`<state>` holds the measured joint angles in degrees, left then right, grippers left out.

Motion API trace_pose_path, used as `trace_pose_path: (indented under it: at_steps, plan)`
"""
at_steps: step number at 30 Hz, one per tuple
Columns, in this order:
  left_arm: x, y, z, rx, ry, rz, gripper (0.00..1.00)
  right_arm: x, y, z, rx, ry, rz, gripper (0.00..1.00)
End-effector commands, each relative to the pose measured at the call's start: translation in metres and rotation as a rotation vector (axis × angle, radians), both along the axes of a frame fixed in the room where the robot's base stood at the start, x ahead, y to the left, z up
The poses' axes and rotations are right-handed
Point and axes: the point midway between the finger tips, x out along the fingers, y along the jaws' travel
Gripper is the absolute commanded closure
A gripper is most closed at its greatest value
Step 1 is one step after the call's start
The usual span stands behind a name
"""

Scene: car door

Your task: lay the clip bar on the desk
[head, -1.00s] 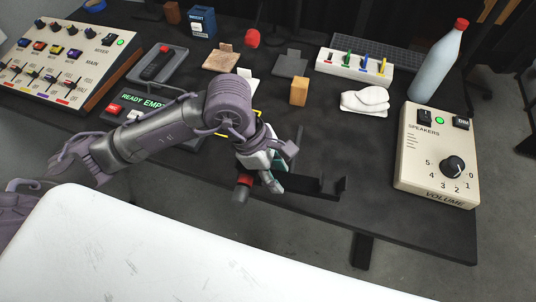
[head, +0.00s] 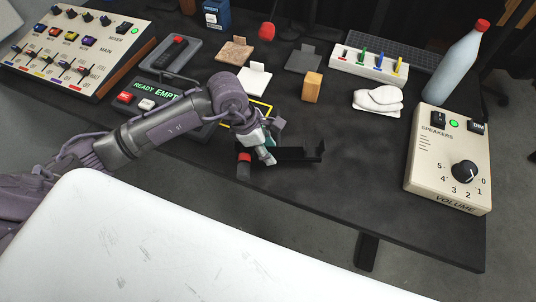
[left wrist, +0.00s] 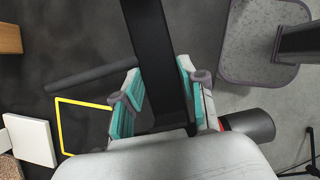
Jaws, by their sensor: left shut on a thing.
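The clip bar (head: 292,155) is a long black bar with an upturned end at its right. In the head view it is in the air over the desk's front part. My left gripper (head: 268,150) is shut on it near its left end. In the left wrist view the bar (left wrist: 150,45) runs between the teal-padded fingers (left wrist: 160,100) toward the top. A dark cylinder with a red band (head: 244,163) shows beside the gripper; I cannot tell whether it is part of the bar. The dark desk (head: 360,160) lies around and beyond. My right gripper is not in view.
A yellow outline (head: 262,106) is on the desk behind the gripper. A wooden block (head: 312,88), a folded white cloth (head: 378,100), the speaker volume box (head: 448,160) and a bottle (head: 457,68) stand further right. The desk's front right is clear.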

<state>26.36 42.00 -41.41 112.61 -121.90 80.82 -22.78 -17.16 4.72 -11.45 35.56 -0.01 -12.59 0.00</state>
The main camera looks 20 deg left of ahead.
Motion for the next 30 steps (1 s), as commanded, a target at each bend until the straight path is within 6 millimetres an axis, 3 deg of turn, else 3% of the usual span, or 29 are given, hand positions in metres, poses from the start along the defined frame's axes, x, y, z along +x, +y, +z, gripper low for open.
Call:
trace_pose_path:
  at_steps: [11, 20, 21, 25, 30]
  plan:
    - [0.001, 0.001, -0.039, -0.001, 0.002, 0.000, 1.00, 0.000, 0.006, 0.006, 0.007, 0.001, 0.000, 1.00]
    - [0.001, 0.001, -0.043, 0.000, -0.002, -0.001, 1.00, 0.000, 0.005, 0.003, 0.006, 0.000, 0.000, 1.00]
    - [0.001, 0.001, -0.043, 0.001, 0.001, -0.001, 0.56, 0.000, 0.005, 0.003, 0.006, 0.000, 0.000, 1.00]
    - [0.001, 0.001, -0.043, 0.001, 0.001, -0.001, 0.34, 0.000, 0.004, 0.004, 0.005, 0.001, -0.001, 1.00]
    - [0.001, 0.001, -0.042, 0.001, 0.001, -0.001, 0.34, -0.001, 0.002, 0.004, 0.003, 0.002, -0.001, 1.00]
